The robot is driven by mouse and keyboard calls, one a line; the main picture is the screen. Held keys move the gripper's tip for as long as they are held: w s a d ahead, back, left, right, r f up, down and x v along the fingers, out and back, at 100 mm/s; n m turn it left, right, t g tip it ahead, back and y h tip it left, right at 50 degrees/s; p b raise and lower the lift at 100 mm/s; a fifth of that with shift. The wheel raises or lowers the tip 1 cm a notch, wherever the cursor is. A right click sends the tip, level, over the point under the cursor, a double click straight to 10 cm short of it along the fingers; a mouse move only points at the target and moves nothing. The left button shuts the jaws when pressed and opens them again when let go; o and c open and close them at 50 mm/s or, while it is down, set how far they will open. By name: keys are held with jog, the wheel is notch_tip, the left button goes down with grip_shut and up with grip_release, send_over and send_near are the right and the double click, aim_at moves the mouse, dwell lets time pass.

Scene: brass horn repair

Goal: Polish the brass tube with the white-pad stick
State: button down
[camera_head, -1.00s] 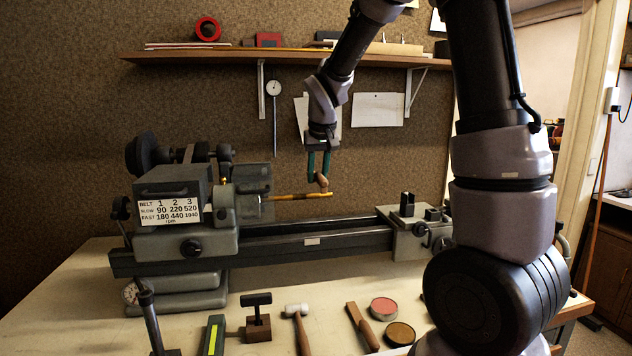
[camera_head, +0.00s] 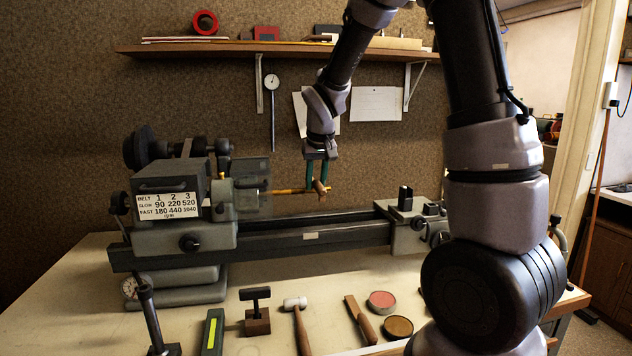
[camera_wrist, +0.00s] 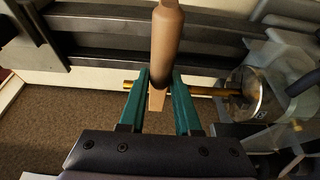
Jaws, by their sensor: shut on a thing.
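The brass tube (camera_head: 288,191) is a thin golden rod that runs out level from the lathe chuck. It also shows in the wrist view (camera_wrist: 200,91), running behind my fingers to the chuck on the right. My gripper (camera_head: 317,180) points down over the tube's free end, shut on a wooden stick (camera_wrist: 166,45). The stick's round handle and squared lower part sit between the green fingers. In the head view the stick overlaps the tube near its free end. I cannot tell whether they touch. I cannot make out a white pad on the held stick.
The grey lathe (camera_head: 190,225) fills the bench's back, its tailstock (camera_head: 415,215) at right. In front lie a white-headed mallet (camera_head: 300,325), a flat wooden stick (camera_head: 361,320), a red tin (camera_head: 381,301), a brown tin (camera_head: 398,326) and a T-handled block (camera_head: 257,320).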

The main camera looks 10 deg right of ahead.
aim_at(319, 183)
jog(key=shift+f, duration=0.5)
jog(key=shift+d, duration=0.2)
dwell(0.6)
jog(key=shift+a+f, duration=0.1)
jog(key=shift+a, duration=0.1)
dwell(0.4)
jog(key=shift+d, duration=0.2)
dwell(0.3)
jog(key=shift+a, duration=0.2)
dwell(0.4)
jog(key=shift+d, duration=0.2)
dwell(0.4)
jog(key=shift+s+a, duration=0.1)
jog(key=shift+a, duration=0.1)
dwell(1.4)
jog(key=shift+s+r, duration=0.8)
jog(key=shift+s, duration=0.15)
jog(key=shift+s+r, duration=0.75)
jog(key=shift+s, duration=0.2)
